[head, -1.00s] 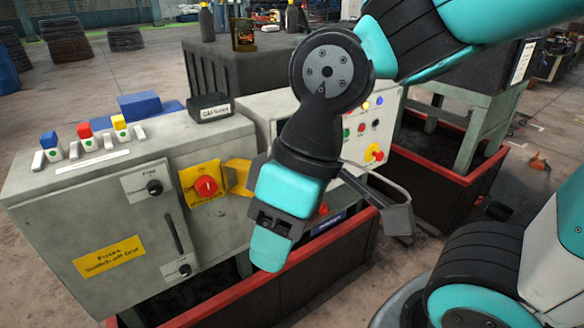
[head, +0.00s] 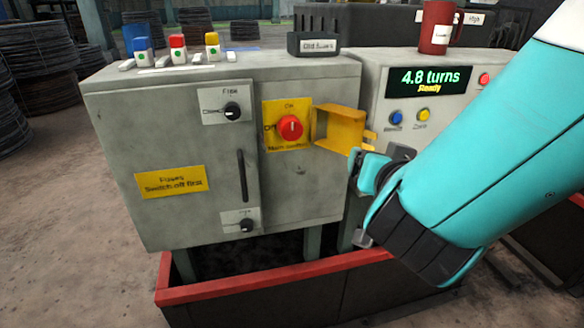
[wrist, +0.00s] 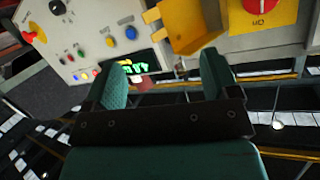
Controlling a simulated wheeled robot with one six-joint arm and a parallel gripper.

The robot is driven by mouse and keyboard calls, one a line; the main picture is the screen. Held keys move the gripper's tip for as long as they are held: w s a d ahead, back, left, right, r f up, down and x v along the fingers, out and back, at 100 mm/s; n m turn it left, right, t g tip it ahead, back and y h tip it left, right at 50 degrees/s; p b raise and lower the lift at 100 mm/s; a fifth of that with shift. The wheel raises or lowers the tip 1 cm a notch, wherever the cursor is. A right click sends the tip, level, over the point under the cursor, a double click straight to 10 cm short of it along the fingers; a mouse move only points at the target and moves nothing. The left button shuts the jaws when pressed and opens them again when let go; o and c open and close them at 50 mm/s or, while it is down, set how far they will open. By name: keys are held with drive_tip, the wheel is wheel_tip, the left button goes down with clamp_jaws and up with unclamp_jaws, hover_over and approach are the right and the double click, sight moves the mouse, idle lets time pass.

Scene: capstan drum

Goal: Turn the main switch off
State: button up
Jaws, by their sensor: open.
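The main switch is a red rotary knob (head: 290,128) on a yellow plate (head: 272,141) marked On at the top and Off at the left. In the head view my gripper (head: 366,165) is right of the knob, by the cover's right end.
The grey cabinet (head: 200,220) carries a door handle (head: 242,176), two black knobs and a yellow fuse notice (head: 171,182). A panel display (head: 430,82) reads 4.8 turns, Ready. A red mug (head: 436,28) and a black box (head: 313,44) stand on top. Space before the knob is clear.

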drive_tip(key=s+a+f+n+t+y+b, duration=0.1)
drive_tip(key=s+a+n+t+y+b, duration=0.1)
drive_tip(key=a+n+y, duration=0.5)
drive_tip(key=m+p, duration=0.3)
drive_tip(key=p, duration=1)
approach(293, 133)
drive_tip(key=shift+h, duration=0.4)
drive_tip(key=x, duration=0.9)
drive_tip(key=shift+a+r, duration=0.2)
drive_tip(key=shift+w+a+f, duration=0.15)
drive_tip(key=shift+w+a, duration=0.05)
drive_tip(key=shift+w, duration=0.3)
